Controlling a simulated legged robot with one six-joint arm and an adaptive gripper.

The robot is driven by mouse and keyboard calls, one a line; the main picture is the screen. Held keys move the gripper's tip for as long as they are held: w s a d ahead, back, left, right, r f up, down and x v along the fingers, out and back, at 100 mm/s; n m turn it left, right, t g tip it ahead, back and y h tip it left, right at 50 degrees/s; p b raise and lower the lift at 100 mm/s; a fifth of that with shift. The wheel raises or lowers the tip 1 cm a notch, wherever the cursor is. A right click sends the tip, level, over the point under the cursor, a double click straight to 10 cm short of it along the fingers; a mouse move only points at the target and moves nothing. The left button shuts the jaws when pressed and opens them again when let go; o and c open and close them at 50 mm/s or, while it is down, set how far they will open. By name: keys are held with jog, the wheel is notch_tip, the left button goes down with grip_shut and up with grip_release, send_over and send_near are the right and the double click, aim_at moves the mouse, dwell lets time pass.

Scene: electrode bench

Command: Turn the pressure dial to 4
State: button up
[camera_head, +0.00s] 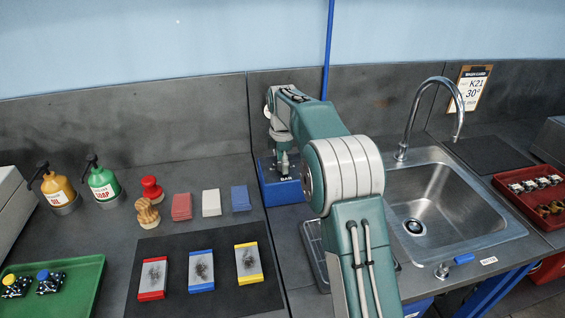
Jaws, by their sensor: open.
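A blue box with a white "BAR" label (286,180) stands against the back wall, left of the sink. No dial face or number can be made out on it; my gripper and arm cover much of its top. My gripper (283,164) points down right over this box and is small in view. It is open, with nothing seen in it. Whether its fingertips touch anything on the box cannot be told.
My arm crosses the middle and hides part of a metal tray (316,247). The sink (440,200) with its tall tap (408,120) is at right. A blue pipe (328,50) rises behind.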

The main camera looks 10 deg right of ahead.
grip_shut()
